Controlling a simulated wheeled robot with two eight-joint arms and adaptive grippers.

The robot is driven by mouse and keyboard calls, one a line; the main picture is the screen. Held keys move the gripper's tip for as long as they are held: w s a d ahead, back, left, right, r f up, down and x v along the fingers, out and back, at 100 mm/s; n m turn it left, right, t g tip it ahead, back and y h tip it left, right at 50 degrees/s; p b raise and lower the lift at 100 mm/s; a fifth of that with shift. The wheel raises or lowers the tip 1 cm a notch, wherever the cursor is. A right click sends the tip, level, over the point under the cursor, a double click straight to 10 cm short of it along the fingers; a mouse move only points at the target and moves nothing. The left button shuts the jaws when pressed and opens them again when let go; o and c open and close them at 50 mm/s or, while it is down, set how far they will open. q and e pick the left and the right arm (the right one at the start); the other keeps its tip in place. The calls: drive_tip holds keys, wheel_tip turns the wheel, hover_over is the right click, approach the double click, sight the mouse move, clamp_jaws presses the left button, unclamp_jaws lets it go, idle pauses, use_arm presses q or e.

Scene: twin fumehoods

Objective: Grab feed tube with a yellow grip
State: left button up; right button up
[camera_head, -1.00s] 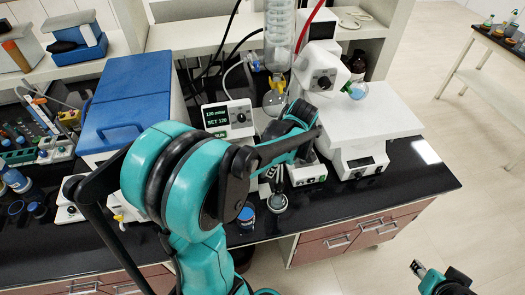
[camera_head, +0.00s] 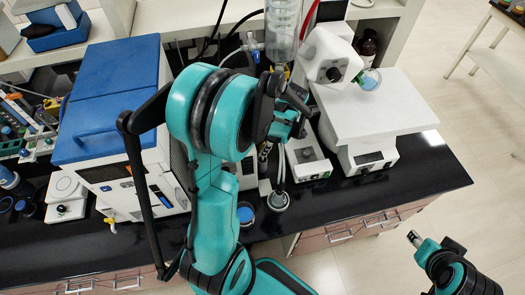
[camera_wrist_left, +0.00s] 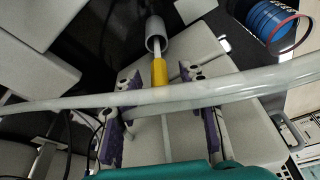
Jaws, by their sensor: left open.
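In the left wrist view, a short yellow grip (camera_wrist_left: 160,72) sits on a thin rod or tube. Its far end runs into a grey cylindrical cup (camera_wrist_left: 157,38). My left gripper (camera_wrist_left: 158,82) is open, its purple-padded fingers spread to either side of the line of the yellow grip. A thick pale translucent tube (camera_wrist_left: 255,82) crosses the view in front of the fingers. In the head view my left gripper (camera_head: 285,128) is largely hidden by my arm, and I cannot make out the yellow grip. My right gripper (camera_head: 415,238) is at the lower right, clear of the bench, its jaws unclear.
A blue-topped box (camera_head: 108,95) stands left of my arm. A white unit (camera_head: 372,105) stands to the right, a glass column (camera_head: 281,30) behind. A small round grey stand (camera_head: 278,200) and a blue-capped container (camera_head: 246,214) are near the black bench's front edge.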

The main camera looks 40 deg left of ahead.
use_arm(q)
drive_tip(key=shift+x, duration=1.15)
drive_tip(key=shift+w, duration=0.1)
drive_tip(key=shift+r, duration=0.1)
drive_tip(key=shift+c, duration=0.4)
clamp_jaws()
